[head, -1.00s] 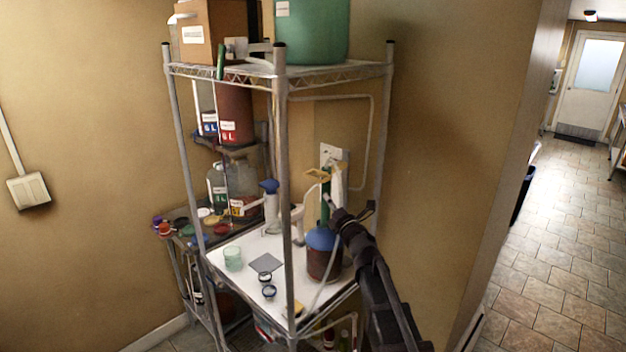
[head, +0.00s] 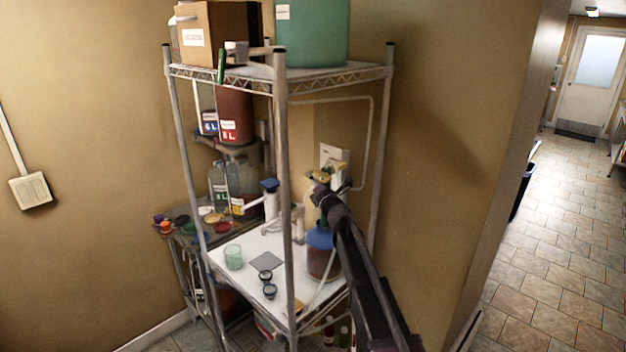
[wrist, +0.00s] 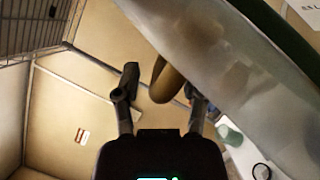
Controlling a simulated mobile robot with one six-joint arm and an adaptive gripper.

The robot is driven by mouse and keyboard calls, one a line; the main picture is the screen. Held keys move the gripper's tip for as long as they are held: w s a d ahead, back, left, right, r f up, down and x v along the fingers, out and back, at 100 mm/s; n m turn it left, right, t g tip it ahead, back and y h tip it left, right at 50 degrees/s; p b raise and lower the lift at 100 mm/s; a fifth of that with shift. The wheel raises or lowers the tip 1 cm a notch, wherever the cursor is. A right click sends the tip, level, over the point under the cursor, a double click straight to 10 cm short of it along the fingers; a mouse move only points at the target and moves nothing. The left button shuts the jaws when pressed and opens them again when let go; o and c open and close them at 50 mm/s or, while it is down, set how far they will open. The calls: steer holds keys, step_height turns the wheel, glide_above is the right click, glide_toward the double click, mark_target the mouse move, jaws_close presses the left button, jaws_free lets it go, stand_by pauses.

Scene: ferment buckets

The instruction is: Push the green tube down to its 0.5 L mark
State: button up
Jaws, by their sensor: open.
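A bottle (head: 320,262) with dark red liquid and a blue top stands on the white shelf in the head view. A yellow handle piece (head: 318,175) shows above it. My gripper (head: 333,188) is open at that handle and covers most of what stands between handle and bottle, so the green tube cannot be made out in the head view. In the wrist view a tan rounded piece (wrist: 163,82) lies between the open fingers (wrist: 160,95); contact cannot be told. A wide translucent band and a dark green strip (wrist: 275,25) cross the upper right, very close.
A metal rack post (head: 284,190) stands left of the bottle. The white shelf (head: 245,250) holds a pale green cup (head: 233,257), a grey square and two small dark-rimmed items. A spray bottle (head: 270,200) stands behind. A green bucket (head: 313,35) is on the top shelf.

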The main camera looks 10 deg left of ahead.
steer(key=shift+a, duration=0.1)
jaws_close()
steer(key=shift+f, duration=0.1)
stand_by(0.3)
step_height(320, 180, down, 15)
steer(key=b, duration=1.5)
steer(key=shift+w, duration=0.1)
jaws_free()
steer(key=shift+r, duration=0.25)
